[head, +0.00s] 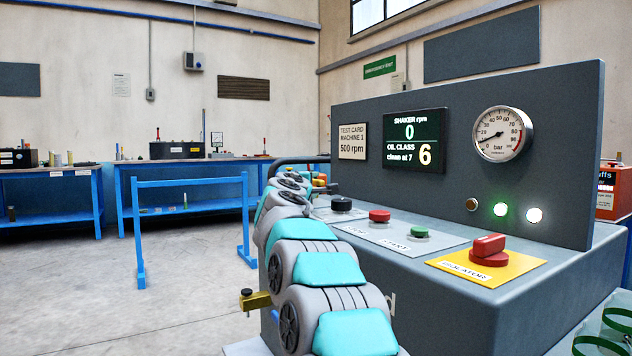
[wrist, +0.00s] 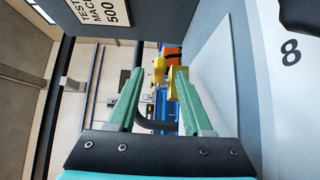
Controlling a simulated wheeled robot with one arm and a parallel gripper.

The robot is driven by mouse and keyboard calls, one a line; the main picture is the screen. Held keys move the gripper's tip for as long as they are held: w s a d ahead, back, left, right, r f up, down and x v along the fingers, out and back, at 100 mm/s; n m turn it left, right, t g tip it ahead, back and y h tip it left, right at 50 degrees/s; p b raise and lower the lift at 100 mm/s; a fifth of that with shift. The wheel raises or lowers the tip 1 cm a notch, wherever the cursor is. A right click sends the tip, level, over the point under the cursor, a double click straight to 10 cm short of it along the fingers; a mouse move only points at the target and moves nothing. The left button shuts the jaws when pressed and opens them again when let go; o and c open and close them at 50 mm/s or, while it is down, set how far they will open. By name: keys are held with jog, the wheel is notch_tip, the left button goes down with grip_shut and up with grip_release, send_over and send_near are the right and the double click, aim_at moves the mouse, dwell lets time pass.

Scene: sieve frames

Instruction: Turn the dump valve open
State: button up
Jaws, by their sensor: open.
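No part is labelled as the dump valve, and I cannot tell for sure which one it is. A brass fitting with a dark knob (head: 255,300) sticks out low on the left side of the machine, beside my arm. In the wrist view my gripper (wrist: 158,78) is open, its two green fingers apart with nothing held between them. Yellow parts (wrist: 159,70) and an orange part show beyond the fingertips; their shape and distance are unclear. In the head view my arm reaches away along the machine's left end and hides most of my gripper.
The machine's console has a display (head: 413,139) reading 0 rpm and oil class 6, a gauge (head: 502,134), red (head: 380,215) and green (head: 419,232) buttons, and a red isolator knob (head: 489,250). A blue rail frame (head: 190,182) stands left on open floor; blue benches line the back.

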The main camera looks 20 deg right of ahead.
jog(key=shift+w+d+r, duration=0.15)
jog(key=shift+w+d, duration=0.2)
jog(key=shift+w, duration=0.3)
jog(key=shift+w+d+p, duration=0.3)
jog(key=shift+p, duration=0.05)
jog(key=shift+c, duration=0.2)
grip_shut()
dwell(0.6)
